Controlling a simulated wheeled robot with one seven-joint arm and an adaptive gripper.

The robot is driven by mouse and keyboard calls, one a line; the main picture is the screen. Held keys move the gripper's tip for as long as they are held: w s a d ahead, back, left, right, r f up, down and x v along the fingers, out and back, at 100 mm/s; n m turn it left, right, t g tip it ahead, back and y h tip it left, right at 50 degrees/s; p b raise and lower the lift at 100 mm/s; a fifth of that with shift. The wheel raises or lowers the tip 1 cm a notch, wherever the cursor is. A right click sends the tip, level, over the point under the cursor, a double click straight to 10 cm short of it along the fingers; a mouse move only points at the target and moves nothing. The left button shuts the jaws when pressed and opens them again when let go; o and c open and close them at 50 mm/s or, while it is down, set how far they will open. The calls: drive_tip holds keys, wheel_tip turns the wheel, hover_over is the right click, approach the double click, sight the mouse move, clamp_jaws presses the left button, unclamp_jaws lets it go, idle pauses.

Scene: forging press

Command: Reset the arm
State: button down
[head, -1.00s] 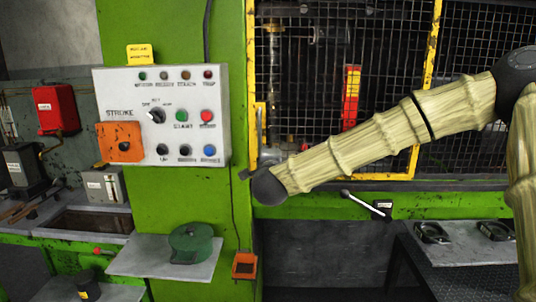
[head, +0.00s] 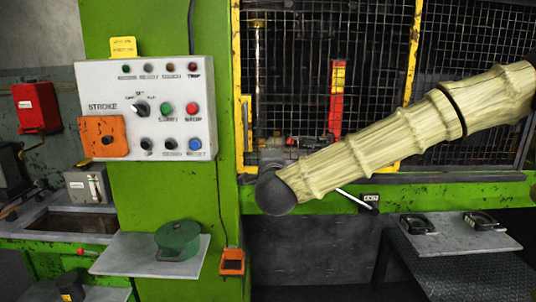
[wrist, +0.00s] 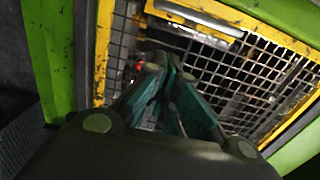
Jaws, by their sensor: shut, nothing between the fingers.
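My gripper (wrist: 165,85) shows in the wrist view with its teal-sided fingers together and nothing between them. It points toward the press's mesh guard (wrist: 250,85) in its yellow frame and is apart from the white bar handle (wrist: 198,17) at the top. In the head view my pale, ribbed arm reaches in from the right and ends at a dark rounded joint right of the control panel (head: 190,105); the gripper itself is hidden there.
The panel carries several buttons, a selector knob (head: 140,109) and an orange plate (head: 103,137). A lever (head: 355,200) sticks out below the guard, close to my arm. A shelf (head: 130,258) holds a green round object (head: 178,240). A grey table (head: 465,240) holds two dark parts.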

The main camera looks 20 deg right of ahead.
drive_tip(key=s+a+f+n+g+y, duration=0.1)
drive_tip(key=s+a+f+n+g, duration=0.15)
drive_tip(key=f, duration=0.85)
drive_tip(key=s+a+f+n+g+y, duration=0.1)
drive_tip(key=s+a+f+n+y, duration=0.2)
drive_tip(key=f, duration=0.9)
drive_tip(key=s+a+f+n+g, duration=0.1)
drive_tip(key=s+f+n+g, duration=0.2)
drive_tip(key=f, duration=0.8)
drive_tip(key=s+f+n+g+y, duration=0.1)
drive_tip(key=s+f+n+g, duration=0.15)
drive_tip(key=s+f, duration=0.6)
drive_tip(key=s+f+n+g, duration=0.1)
drive_tip(key=s+f+n, duration=0.4)
drive_tip(key=f, duration=0.6)
drive_tip(key=s+d+f+n+g, duration=0.1)
drive_tip(key=s+f, duration=0.3)
drive_tip(key=s, duration=0.4)
drive_tip(key=s+d+f+n+g, duration=0.2)
drive_tip(key=s+f+g, duration=0.2)
drive_tip(key=s, duration=0.5)
drive_tip(key=s+d+f+n+g, duration=0.1)
drive_tip(key=s+d+f+g, duration=0.1)
drive_tip(key=s+f, duration=0.3)
drive_tip(key=s, duration=0.3)
drive_tip(key=shift+s+d+n, duration=0.15)
drive_tip(key=shift+d+n, duration=0.15)
drive_tip(key=shift+d, duration=0.05)
